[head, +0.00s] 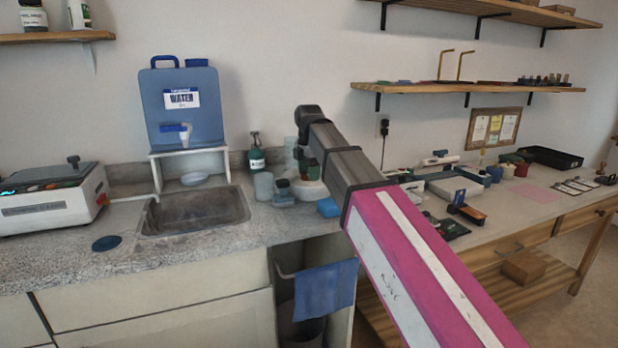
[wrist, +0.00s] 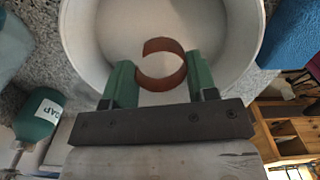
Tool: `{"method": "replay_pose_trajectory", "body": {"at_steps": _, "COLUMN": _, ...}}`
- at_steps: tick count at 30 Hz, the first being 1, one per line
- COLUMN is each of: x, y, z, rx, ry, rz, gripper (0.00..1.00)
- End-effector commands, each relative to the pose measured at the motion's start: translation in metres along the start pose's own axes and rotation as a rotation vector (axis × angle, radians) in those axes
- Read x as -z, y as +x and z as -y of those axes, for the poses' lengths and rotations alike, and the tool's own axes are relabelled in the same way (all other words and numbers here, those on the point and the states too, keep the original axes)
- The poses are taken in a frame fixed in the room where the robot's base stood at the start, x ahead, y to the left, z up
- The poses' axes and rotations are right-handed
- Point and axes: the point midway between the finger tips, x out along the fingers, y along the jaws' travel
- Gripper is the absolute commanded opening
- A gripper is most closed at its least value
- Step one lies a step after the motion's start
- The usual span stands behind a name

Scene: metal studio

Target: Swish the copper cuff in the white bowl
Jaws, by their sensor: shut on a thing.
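The copper cuff (wrist: 163,82) is an open brown ring in the wrist view. My gripper (wrist: 160,86) has green fingers on either side of the cuff's near part and is shut on it. The white bowl (wrist: 75,32) surrounds the cuff and fingertips in the wrist view; its wall curves around them. I cannot tell how deep the cuff is or whether it touches the bottom. In the head view my gripper (head: 310,170) is mostly hidden behind my arm, and the bowl (head: 314,190) shows only partly near it.
A soap bottle (wrist: 38,118) stands left of the bowl in the wrist view. A blue sponge (head: 328,207) lies near the counter edge. A sink (head: 195,211), beaker (head: 263,186) and spray bottle (head: 256,155) are left of the bowl. A cluttered bench (head: 535,209) is at right.

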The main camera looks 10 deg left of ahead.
Motion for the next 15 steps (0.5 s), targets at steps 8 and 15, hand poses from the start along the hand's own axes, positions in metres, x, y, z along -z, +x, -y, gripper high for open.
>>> {"method": "replay_pose_trajectory", "body": {"at_steps": 8, "x": 0.0, "y": -0.018, "z": -0.001, "rx": -0.002, "ry": 0.0, "rz": 0.0, "gripper": 0.3}}
{"method": "replay_pose_trajectory", "body": {"at_steps": 15, "x": 0.0, "y": -0.032, "z": -0.001, "rx": -0.001, "ry": 0.0, "rz": 0.0, "gripper": 0.3}}
